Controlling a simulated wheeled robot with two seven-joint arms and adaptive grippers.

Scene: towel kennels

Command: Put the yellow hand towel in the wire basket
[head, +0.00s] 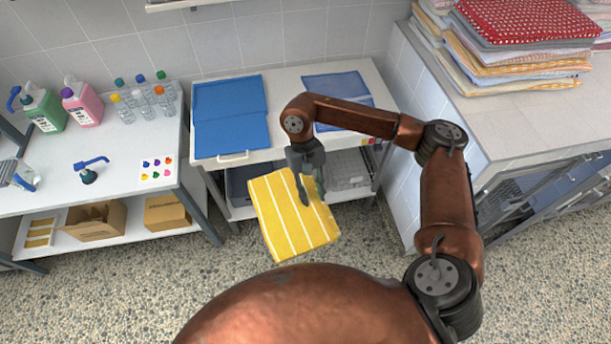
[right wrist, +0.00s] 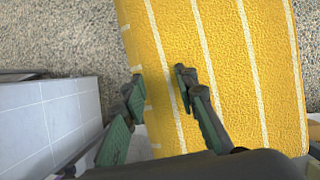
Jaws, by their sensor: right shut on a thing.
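The yellow hand towel (head: 285,222) has white stripes and hangs tilted in front of the cart in the head view. It fills much of the right wrist view (right wrist: 225,60). My right gripper (head: 312,195) is shut on the towel near its upper right part; its green-padded fingers also show in the right wrist view (right wrist: 160,84). The wire basket (head: 347,170) is grey and stands on the cart's lower shelf, to the right of and behind the towel. The gripper and upper shelf hide part of it. My left gripper is not in view.
A dark bin (head: 237,185) stands on the lower shelf, partly behind the towel. A tiled counter (head: 470,120) stands right, with folded towels (head: 510,50). The left table (head: 60,185) holds bottles.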

